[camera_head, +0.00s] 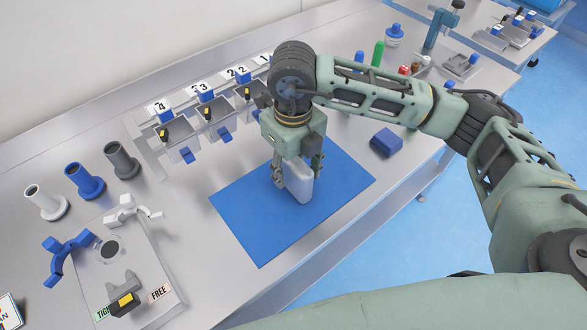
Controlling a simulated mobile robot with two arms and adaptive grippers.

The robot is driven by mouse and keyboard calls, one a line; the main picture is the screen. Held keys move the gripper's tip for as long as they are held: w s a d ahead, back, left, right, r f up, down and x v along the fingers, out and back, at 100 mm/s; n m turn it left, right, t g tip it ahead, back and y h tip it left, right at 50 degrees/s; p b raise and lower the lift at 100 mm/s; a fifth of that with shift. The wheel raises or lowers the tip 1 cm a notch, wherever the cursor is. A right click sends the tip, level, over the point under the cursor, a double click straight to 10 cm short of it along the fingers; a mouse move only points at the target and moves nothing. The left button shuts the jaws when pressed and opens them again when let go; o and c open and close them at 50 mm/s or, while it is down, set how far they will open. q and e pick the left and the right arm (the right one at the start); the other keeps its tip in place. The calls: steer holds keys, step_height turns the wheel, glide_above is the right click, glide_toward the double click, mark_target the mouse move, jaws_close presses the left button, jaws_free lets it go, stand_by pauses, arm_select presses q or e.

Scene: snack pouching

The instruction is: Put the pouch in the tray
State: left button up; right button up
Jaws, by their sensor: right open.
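A pale grey-white pouch (299,184) stands upright on the blue mat (247,220) in the middle of the table. My right gripper (296,166) points down over it, its fingers open on either side of the pouch's upper part. The gripper hides the pouch's top, and I cannot tell whether the fingers touch it. Small numbered metal bins (213,120) stand in a row behind the mat; I cannot tell whether any of them is the tray. My left gripper is out of view.
A blue block (386,142) lies right of the mat. White (45,202), blue (85,181) and grey (122,160) flanged cylinders stand at left. A fixture plate (150,255) with a blue clamp (65,258) beside it is at front left. Small bottles and tools stand at back right.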

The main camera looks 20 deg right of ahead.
steer(key=shift+f, duration=1.4)
steer(key=shift+c, duration=0.3)
jaws_close()
